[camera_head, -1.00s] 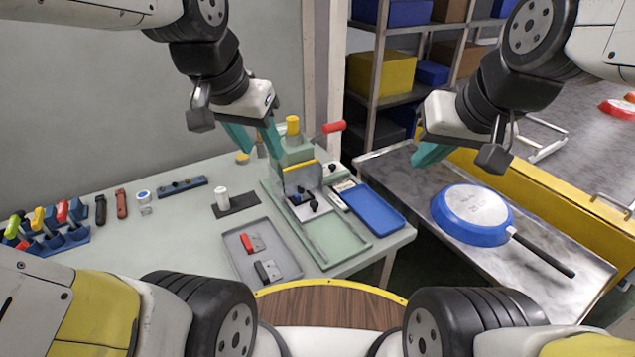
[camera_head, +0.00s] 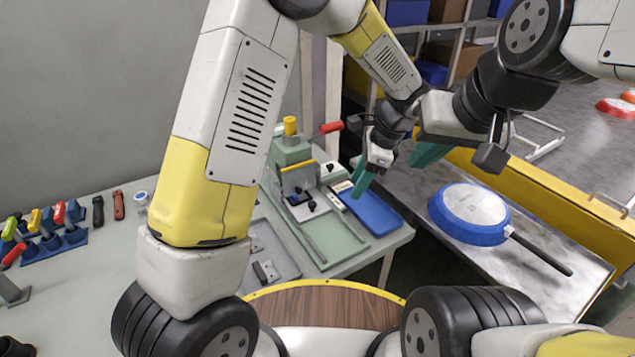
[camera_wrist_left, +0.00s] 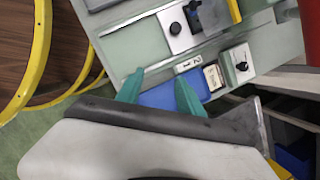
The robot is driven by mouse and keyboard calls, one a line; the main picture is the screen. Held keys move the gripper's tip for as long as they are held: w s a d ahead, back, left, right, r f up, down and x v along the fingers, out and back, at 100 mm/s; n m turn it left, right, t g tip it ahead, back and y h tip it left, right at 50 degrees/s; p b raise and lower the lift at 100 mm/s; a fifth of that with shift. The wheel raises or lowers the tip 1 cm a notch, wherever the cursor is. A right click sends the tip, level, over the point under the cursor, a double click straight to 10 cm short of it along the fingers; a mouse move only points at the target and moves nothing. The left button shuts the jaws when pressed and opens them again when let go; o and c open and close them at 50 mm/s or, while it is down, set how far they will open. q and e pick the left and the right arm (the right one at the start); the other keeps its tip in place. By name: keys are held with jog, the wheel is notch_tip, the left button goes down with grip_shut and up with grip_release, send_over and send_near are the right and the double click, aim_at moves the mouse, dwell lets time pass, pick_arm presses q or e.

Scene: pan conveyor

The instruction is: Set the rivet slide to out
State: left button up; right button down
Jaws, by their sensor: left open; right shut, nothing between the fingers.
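A green press fixture (camera_head: 293,152) with a yellow knob and a red handle stands on the table. On its base is a silver plate (camera_head: 306,206) with black knobs; the plate also shows in the wrist view (camera_wrist_left: 176,38). Beside it lie a narrow pale strip (camera_wrist_left: 188,65) and a small cream label (camera_wrist_left: 213,77). I cannot tell which part is the rivet slide. My left gripper (camera_head: 361,182) is open and empty over the blue tray (camera_head: 372,214); its teal fingers (camera_wrist_left: 160,90) show in the wrist view. My right gripper (camera_head: 426,155) is shut and empty, right of it.
A blue pan (camera_head: 470,212) lies upside down on the metal conveyor (camera_head: 560,283). A small box with a black knob (camera_wrist_left: 240,63) is near the strip. A grey tray (camera_head: 285,260) is partly hidden by my left arm. Shelves stand behind.

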pick_arm(q)
notch_tip(320, 180, down, 4)
jog(key=d+m, duration=0.2)
jog(key=d, duration=0.1)
send_over(313, 203)
jog(key=d, duration=0.3)
jog(key=a+f, duration=0.2)
jog(key=f, duration=0.1)
jog(key=shift+s+f+y, duration=0.15)
jog(key=shift+y, duration=0.25)
jog(key=shift+a+f, duration=0.25)
jog(key=shift+f, duration=0.4)
jog(key=shift+c, duration=0.4)
grip_shut()
